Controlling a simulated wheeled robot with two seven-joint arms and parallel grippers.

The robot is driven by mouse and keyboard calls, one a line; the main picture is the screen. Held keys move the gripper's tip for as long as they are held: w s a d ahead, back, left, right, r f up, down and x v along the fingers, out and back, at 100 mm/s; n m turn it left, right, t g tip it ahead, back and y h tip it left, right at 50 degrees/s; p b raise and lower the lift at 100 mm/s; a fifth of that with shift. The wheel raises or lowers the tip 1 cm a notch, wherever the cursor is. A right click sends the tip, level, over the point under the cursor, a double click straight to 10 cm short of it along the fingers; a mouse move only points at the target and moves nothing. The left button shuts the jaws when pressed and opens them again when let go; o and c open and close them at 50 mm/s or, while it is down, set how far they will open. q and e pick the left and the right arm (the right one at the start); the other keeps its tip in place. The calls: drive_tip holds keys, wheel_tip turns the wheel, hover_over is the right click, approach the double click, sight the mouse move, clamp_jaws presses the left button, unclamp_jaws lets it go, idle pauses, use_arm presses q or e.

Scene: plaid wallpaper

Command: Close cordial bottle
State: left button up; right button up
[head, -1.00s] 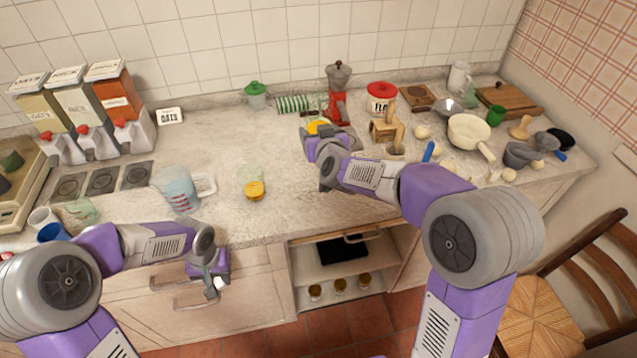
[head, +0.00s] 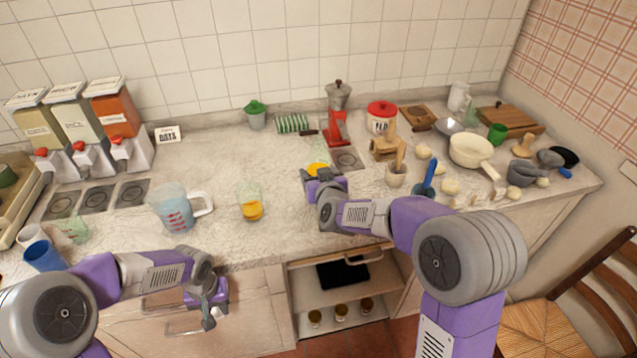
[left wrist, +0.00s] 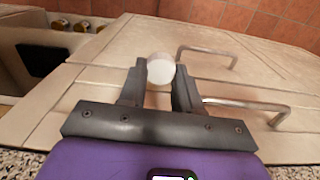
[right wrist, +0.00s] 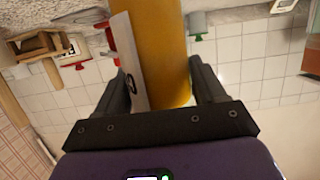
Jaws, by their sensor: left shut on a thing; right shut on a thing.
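The cordial bottle (right wrist: 165,45), with yellow-orange contents and a white label, is between the fingers of my right gripper (right wrist: 162,85), which is shut on it. In the head view the bottle (head: 319,167) shows just beyond that gripper (head: 322,178), over the counter. A round white cap (left wrist: 161,68) is between the fingertips of my left gripper (left wrist: 160,80), which is shut on it. In the head view the left gripper (head: 210,305) is in front of the counter edge by the drawers, well apart from the bottle; the cap is hard to make out there.
A glass with orange liquid (head: 251,211) and a measuring jug (head: 174,210) stand on the counter left of the bottle. The counter's front middle is clear.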

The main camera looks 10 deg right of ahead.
use_arm(q)
drive_tip(key=shift+f, duration=0.45)
use_arm(e)
drive_tip(key=shift+f, duration=0.95)
use_arm(q)
drive_tip(key=shift+f+b, duration=0.2)
drive_tip(key=shift+b, duration=0.15)
use_arm(e)
drive_tip(key=shift+f, duration=0.2)
drive_tip(key=o, duration=1.6)
drive_tip(key=shift+c, duration=0.2)
use_arm(q)
drive_tip(key=shift+r, duration=0.1)
drive_tip(key=shift+r, duration=0.2)
use_arm(e)
drive_tip(key=shift+r, duration=0.2)
use_arm(q)
wheel_tip(320, 180, up, 2)
drive_tip(key=p, duration=0.2)
drive_tip(key=shift+p, duration=0.35)
use_arm(e)
drive_tip(key=v, duration=1.2)
drive_tip(key=shift+f, duration=0.1)
